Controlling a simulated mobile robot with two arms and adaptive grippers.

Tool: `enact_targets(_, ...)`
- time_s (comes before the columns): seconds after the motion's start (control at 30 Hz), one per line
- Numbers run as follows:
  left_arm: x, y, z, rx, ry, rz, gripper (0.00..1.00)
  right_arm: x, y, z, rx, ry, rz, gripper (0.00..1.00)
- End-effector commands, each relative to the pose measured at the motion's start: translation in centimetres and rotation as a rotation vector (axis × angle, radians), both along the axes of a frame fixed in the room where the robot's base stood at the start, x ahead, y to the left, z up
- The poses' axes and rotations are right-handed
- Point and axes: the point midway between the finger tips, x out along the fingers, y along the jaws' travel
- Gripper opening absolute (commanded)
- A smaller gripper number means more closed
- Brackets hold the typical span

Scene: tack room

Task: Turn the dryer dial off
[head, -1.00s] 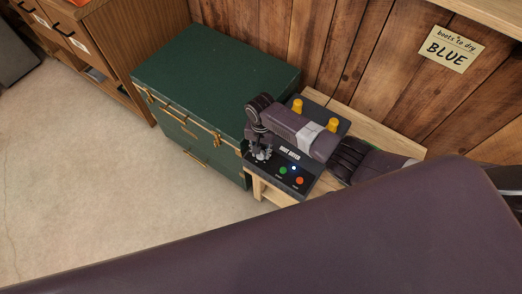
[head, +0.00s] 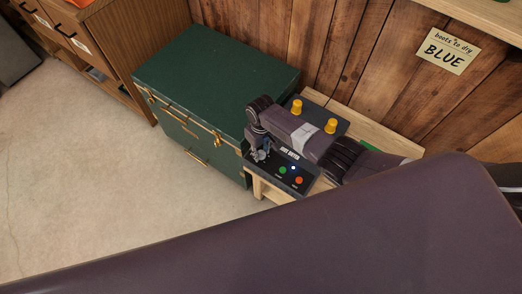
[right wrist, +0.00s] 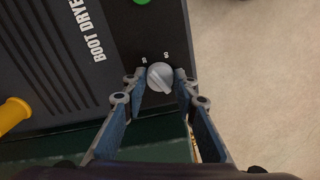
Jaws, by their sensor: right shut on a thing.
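The boot dryer (head: 315,165) is a black unit with a sloped front panel and yellow pegs. Its dial (right wrist: 160,77) is a round light-grey knob at the panel's end, with small white marks beside it too small to read surely. My left gripper is not in view.
The panel has a green button (head: 283,170), a lit blue-white light (head: 293,168) and an orange-red button (head: 299,180). The dryer stands on a wooden bench (head: 275,193) beside a green trunk (head: 215,75). A note (head: 448,50) reading "boots to dry BLUE" hangs on the plank wall.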

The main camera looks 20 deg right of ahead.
Motion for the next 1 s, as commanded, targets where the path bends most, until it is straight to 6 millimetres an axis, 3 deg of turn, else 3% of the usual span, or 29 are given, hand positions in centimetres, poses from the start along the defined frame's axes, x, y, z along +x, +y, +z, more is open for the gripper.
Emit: enact_targets(1.0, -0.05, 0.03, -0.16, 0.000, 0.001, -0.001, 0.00, -0.09, 0.00, -0.09, 0.000, 0.002, 0.917, 0.02)
